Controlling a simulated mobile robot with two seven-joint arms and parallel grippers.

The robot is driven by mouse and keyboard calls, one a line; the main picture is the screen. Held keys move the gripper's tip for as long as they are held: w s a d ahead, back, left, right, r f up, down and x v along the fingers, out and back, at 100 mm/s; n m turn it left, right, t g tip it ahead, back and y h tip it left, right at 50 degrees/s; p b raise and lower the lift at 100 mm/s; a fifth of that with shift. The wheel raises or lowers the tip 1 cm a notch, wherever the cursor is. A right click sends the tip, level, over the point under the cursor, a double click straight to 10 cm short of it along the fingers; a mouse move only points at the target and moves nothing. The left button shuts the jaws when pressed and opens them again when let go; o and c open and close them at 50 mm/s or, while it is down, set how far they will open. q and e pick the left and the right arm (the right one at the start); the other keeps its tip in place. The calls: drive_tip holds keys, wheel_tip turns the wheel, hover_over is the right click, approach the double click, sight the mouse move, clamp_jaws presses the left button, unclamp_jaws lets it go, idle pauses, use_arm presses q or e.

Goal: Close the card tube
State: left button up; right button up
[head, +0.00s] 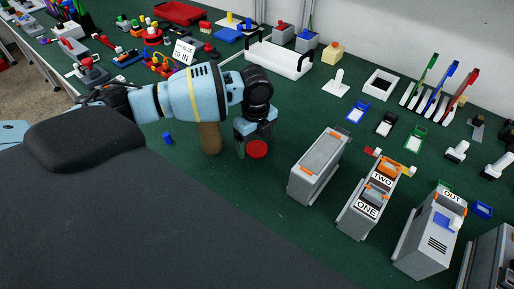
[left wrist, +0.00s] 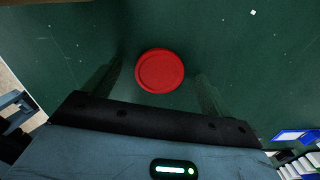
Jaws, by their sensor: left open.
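A brown card tube (head: 209,138) stands upright on the green table in the head view, its upper part hidden behind my left arm. A round red lid (head: 257,149) is just to the right of the tube, at the fingers of my left gripper (head: 252,146). In the left wrist view the red lid (left wrist: 160,71) lies flat, centred between the spread fingers of my left gripper (left wrist: 160,80), with a gap on both sides. The left gripper is open and points down over the lid. The tube is not visible in the left wrist view. My right gripper is not in view.
Grey boxes (head: 319,166) stand to the right, some labelled ONE, TWO and OUT. A small blue cylinder (head: 168,138) is left of the tube. A white tray-like holder (head: 279,58) and several small parts line the back. Table around the lid is clear.

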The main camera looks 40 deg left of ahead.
sight(253, 149)
use_arm(q)
drive_tip(key=shift+f, duration=0.2)
drive_tip(key=shift+c, duration=0.4)
drive_tip(key=c, duration=1)
drive_tip(key=shift+r, duration=0.9)
drive_tip(key=shift+s+a+r, duration=0.1)
drive_tip(key=shift+s+r, duration=0.1)
drive_tip(key=shift+r, duration=0.3)
drive_tip(key=shift+s+r, duration=0.2)
drive_tip(key=shift+r, duration=0.25)
drive_tip(key=s, duration=0.5)
drive_tip(key=s+a+r, duration=0.1)
drive_tip(key=s, duration=0.4)
drive_tip(key=s+a+p, duration=0.1)
drive_tip(key=s, duration=0.4)
drive_tip(key=shift+a+r, duration=0.1)
drive_tip(key=shift+r, duration=0.1)
